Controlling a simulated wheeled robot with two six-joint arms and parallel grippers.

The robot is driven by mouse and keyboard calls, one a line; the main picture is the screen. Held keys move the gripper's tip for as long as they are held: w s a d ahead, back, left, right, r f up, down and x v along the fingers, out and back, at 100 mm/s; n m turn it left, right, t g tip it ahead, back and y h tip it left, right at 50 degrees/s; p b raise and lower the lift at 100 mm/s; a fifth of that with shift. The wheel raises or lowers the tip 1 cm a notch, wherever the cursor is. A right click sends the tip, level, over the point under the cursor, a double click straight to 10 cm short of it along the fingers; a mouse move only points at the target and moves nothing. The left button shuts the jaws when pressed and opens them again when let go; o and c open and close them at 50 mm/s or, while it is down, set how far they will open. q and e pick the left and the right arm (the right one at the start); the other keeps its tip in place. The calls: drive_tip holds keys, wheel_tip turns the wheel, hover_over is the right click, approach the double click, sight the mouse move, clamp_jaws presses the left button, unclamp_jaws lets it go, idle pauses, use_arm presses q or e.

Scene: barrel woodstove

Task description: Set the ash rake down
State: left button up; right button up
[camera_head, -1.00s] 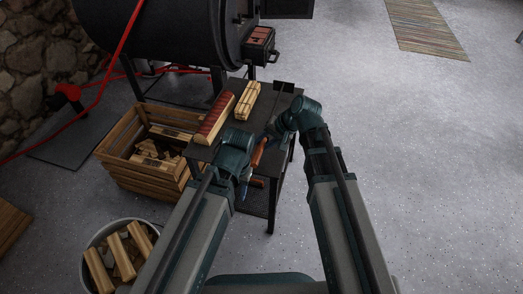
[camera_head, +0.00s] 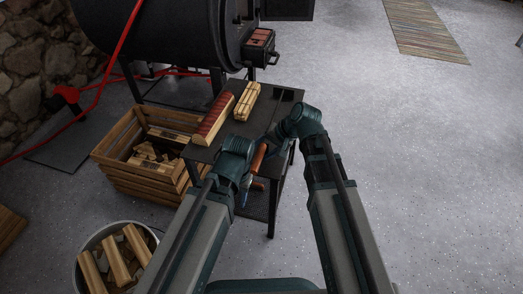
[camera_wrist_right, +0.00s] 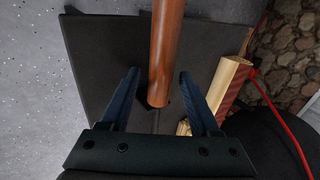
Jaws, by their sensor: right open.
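The ash rake's orange-brown wooden handle (camera_head: 259,158) shows between my two wrists at the near part of the dark side table (camera_head: 268,112). My right gripper (camera_wrist_right: 158,80) is open, with one blue finger on each side of the handle and visible gaps. In the head view, the right gripper (camera_head: 272,137) is partly hidden by its wrist. My left gripper (camera_head: 246,184) points down beside the table's near edge; its jaws are mostly hidden. The rake's head is hard to make out.
A red-topped log-shaped block (camera_head: 213,120) and a tied bundle of sticks (camera_head: 247,101) lie on the table. The black barrel stove (camera_head: 160,35) stands behind. A wooden crate (camera_head: 140,187) and a bucket of split logs (camera_head: 80,257) are at left. Floor at right is clear.

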drive_tip(key=p+v, duration=1)
drive_tip(key=v, duration=0.2)
idle(0.5)
drive_tip(key=s+a+r+n+g+h+p, duration=0.1)
drive_tip(key=s+r+n+h+p, duration=0.2)
drive_tip(key=s+r+p, duration=0.3)
drive_tip(key=s+a+r+n+g+h+p, duration=0.1)
drive_tip(key=s+r+n+h+p, duration=0.3)
drive_tip(key=r+p, duration=1.1)
drive_tip(key=s+p, duration=0.3)
drive_tip(key=p, duration=0.1)
drive_tip(key=shift+s+a+r+h, duration=0.15)
drive_tip(key=shift+s+a+h, duration=0.05)
drive_tip(key=shift+a+h, duration=0.2)
drive_tip(key=shift+g, duration=0.3)
